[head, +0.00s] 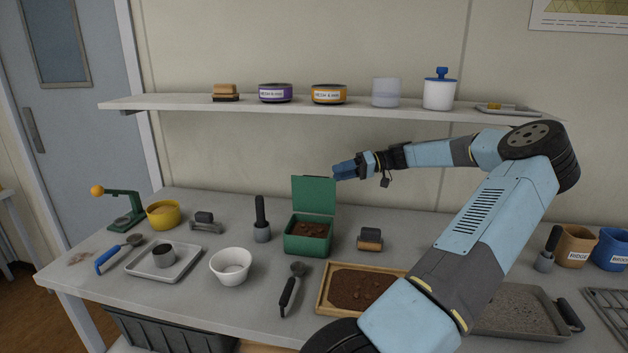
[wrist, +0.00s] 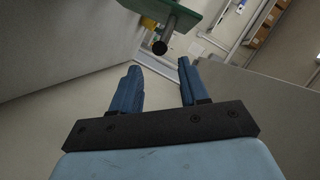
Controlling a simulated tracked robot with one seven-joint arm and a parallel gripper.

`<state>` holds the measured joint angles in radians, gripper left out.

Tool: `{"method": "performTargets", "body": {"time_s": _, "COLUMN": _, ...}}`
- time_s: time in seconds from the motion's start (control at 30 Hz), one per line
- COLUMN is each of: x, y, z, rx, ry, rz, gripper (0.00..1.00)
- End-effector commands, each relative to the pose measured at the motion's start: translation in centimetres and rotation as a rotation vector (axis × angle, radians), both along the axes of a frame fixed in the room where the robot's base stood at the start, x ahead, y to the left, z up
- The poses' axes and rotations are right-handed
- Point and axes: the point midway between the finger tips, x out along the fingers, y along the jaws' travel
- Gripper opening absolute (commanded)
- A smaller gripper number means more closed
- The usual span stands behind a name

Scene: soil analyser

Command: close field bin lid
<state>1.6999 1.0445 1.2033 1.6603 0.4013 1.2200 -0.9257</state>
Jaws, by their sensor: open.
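The green field bin (head: 308,240) stands on the bench in the head view with dark soil inside. Its green lid (head: 314,194) is open and stands upright at the bin's back edge. My gripper (head: 340,171) is at the lid's upper right corner, above the bench, with its blue fingers pointing left. Whether it touches the lid is not clear. In the wrist view my gripper (wrist: 157,66) has its two blue fingers apart with nothing between them. A green piece shows at the top of that view; I cannot tell whether it is the lid.
A shelf (head: 205,104) with tins and jars runs above the bench. A dark-handled pestle (head: 261,220) stands left of the bin, and a small roller-like block (head: 370,239) right of it. A white bowl (head: 231,267), a scoop (head: 291,289) and a wooden soil tray (head: 320,300) lie in front.

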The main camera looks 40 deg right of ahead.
Motion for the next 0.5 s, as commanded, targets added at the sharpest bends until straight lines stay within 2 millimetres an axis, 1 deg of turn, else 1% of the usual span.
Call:
{"method": "performTargets", "body": {"time_s": 0.03, "x": 0.5, "y": 1.0, "z": -0.2, "rx": 0.001, "ry": 0.000, "rz": 0.004, "gripper": 0.44}}
{"method": "performTargets", "body": {"time_s": 0.2, "x": 2.1, "y": 3.6, "z": -0.9, "rx": 0.001, "ry": 0.000, "rz": 0.007, "gripper": 0.44}}
{"method": "performTargets", "body": {"time_s": 0.4, "x": 3.5, "y": 6.1, "z": -1.6, "rx": 0.001, "ry": 0.000, "rz": 0.007, "gripper": 0.44}}
{"method": "performTargets", "body": {"time_s": 0.5, "x": 3.9, "y": 6.8, "z": -1.8, "rx": 0.000, "ry": 0.000, "rz": 0.005, "gripper": 0.44}}
